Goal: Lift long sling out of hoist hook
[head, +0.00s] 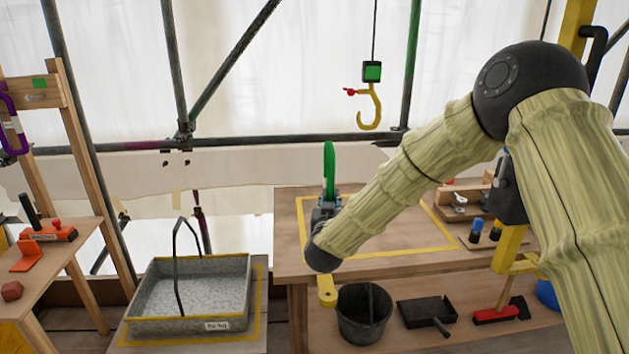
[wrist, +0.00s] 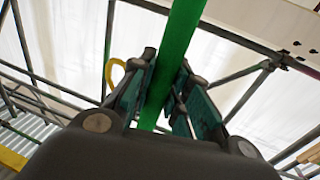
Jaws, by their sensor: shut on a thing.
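The green sling (head: 329,168) stands up as a narrow loop above my gripper (head: 326,204) in the head view. My gripper is shut on it, over the workbench's left part. In the wrist view the green strap (wrist: 180,40) runs up between the jaws (wrist: 167,85). The yellow hoist hook (head: 371,108) hangs from a cable, above and to the right of the gripper in the head view. Its curve looks empty, and the sling is apart from it. Part of the yellow hook (wrist: 112,72) shows left of the jaws in the wrist view. The sling's lower part is hidden.
A workbench (head: 290,262) with a yellow outline lies below, with a dark bucket (head: 364,316) on its lower shelf. A grey tray (head: 190,325) stands at lower left. A purple sling (head: 12,125) hangs at far left. Scaffold poles (head: 290,140) cross behind.

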